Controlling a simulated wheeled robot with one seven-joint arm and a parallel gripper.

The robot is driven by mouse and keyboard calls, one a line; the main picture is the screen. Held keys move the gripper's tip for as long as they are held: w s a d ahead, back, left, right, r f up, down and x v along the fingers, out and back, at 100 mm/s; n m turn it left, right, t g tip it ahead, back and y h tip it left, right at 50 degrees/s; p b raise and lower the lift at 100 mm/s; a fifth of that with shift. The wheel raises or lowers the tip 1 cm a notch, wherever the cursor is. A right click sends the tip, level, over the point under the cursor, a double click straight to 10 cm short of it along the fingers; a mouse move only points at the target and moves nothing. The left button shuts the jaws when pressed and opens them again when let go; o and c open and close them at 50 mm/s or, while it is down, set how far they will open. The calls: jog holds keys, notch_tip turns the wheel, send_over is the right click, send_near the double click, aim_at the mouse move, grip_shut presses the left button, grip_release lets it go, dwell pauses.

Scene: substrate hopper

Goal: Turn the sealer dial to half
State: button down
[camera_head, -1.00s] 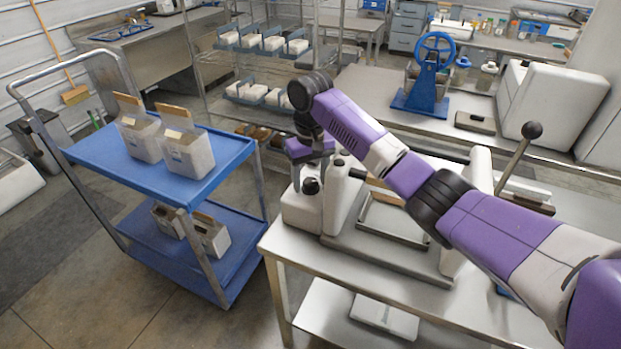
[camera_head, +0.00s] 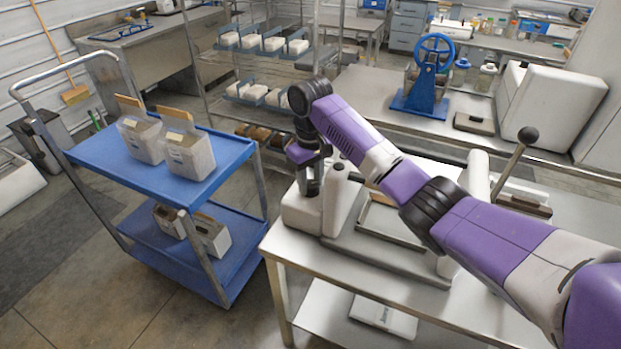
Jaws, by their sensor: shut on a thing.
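The sealer (camera_head: 301,213) is a white machine with a steel bed, standing on the near steel table. Its dial sits on top of the left-end housing and is mostly hidden by my gripper (camera_head: 309,188). My gripper points down from the wrist at the left end of the purple arm. Its fingers are shut on the dial. The dial's pointer and any marks are too small and covered to read. A small black knob (camera_head: 339,164) tops a white post just right of the gripper.
A lever with a black ball (camera_head: 528,134) rises at the sealer's right end. A blue cart (camera_head: 222,166) with substrate bags stands to the left. A blue hand-wheel press (camera_head: 424,100) stands on the bench behind. My arm crosses above the sealer bed.

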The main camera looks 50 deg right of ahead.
jog(key=n+p, duration=0.1)
jog(key=n, duration=0.3)
jog(key=shift+r+n+p, duration=0.15)
jog(key=shift+n+p, duration=0.15)
jog(key=shift+p, duration=0.1)
jog(key=n+p, duration=0.1)
jog(key=n, duration=0.3)
jog(key=shift+n, duration=0.3)
jog(key=c, duration=0.9)
grip_release()
